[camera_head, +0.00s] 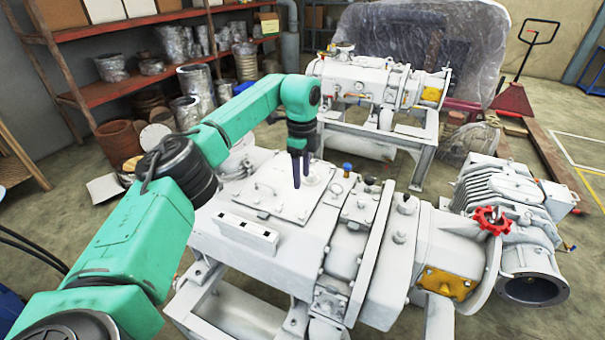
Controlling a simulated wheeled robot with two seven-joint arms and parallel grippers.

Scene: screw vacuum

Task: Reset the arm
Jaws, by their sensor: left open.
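My left arm comes in from the lower left and reaches over a white screw vacuum pump (290,235). My left gripper (301,182) points down with its dark, slim fingers just over the flat top plate of the pump. The fingers stand a little apart and I see nothing between them. I cannot tell whether the fingertips touch the plate. A blue cap (347,168) and small dark fittings sit on the pump top to the right of the gripper. My right gripper is not in view.
A red handwheel (492,220) sits on the pump's right part. A second white machine (380,85) stands behind, before a plastic-wrapped load (425,40). Shelves (120,40) with pots are at the back left. A red pallet jack (515,98) stands at the back right.

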